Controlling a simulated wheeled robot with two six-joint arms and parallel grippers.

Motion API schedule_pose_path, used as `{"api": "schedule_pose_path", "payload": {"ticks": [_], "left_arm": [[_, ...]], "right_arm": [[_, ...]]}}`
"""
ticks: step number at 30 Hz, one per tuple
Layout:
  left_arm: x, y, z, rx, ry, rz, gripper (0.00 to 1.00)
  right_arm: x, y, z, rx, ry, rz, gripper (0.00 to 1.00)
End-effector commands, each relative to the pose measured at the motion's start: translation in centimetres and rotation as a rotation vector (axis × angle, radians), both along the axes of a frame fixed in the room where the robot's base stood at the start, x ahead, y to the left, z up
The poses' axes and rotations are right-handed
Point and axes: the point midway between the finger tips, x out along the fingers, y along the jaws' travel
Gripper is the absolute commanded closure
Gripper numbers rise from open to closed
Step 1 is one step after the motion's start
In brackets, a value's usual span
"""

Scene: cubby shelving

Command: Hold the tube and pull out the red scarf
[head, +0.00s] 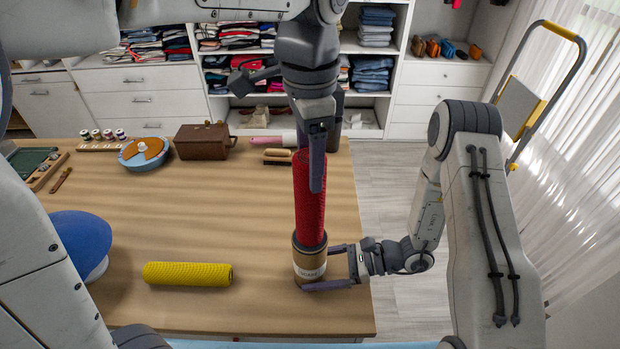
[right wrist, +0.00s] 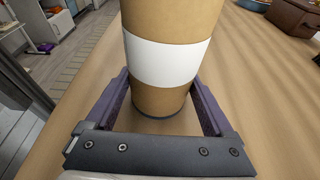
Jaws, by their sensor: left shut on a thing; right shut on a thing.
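The red scarf (head: 309,200) is a rolled, textured upright cylinder, its lower end at the mouth of the tube. The brown cardboard tube (head: 309,262) with a white label stands upright near the table's right edge. My left gripper (head: 316,165) comes from above and is shut on the upper part of the scarf. My right gripper (head: 335,268) is shut around the tube from the right, low down. In the right wrist view the tube (right wrist: 165,100) stands between the two purple fingers. How much scarf is inside the tube is hidden.
A yellow roll (head: 188,274) lies on the table (head: 200,220) left of the tube. A blue dome (head: 80,240) is at far left. A brown box (head: 203,141), a round blue-and-orange dish (head: 143,152) and a brush (head: 277,156) stand along the back. The middle is clear.

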Motion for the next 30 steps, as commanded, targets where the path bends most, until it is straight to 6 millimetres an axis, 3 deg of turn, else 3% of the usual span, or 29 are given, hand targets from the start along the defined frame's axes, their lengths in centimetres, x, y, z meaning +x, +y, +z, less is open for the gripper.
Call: {"api": "schedule_pose_path", "payload": {"ticks": [6, 14, 15, 16, 25, 30], "left_arm": [[0.0, 0.0, 1.9, -0.001, 0.000, 0.000, 1.00], [0.0, 0.0, 2.0, 0.000, 0.000, 0.000, 1.00], [0.0, 0.0, 2.0, 0.000, 0.000, 0.000, 1.00], [0.0, 0.0, 2.0, 0.000, 0.000, 0.000, 1.00], [0.0, 0.0, 2.0, 0.000, 0.000, 0.000, 1.00], [0.0, 0.0, 2.0, 0.000, 0.000, 0.000, 1.00]], "right_arm": [[0.0, 0.0, 0.0, 0.000, 0.000, 0.000, 0.44], [0.0, 0.0, 0.0, 0.000, 0.000, 0.000, 0.44], [0.0, 0.0, 0.0, 0.000, 0.000, 0.000, 0.05], [0.0, 0.0, 0.0, 0.000, 0.000, 0.000, 0.00], [0.1, -0.4, 0.1, 0.000, -0.001, -0.002, 0.00], [0.2, -2.7, 0.8, 0.000, -0.002, -0.007, 0.00]]}}
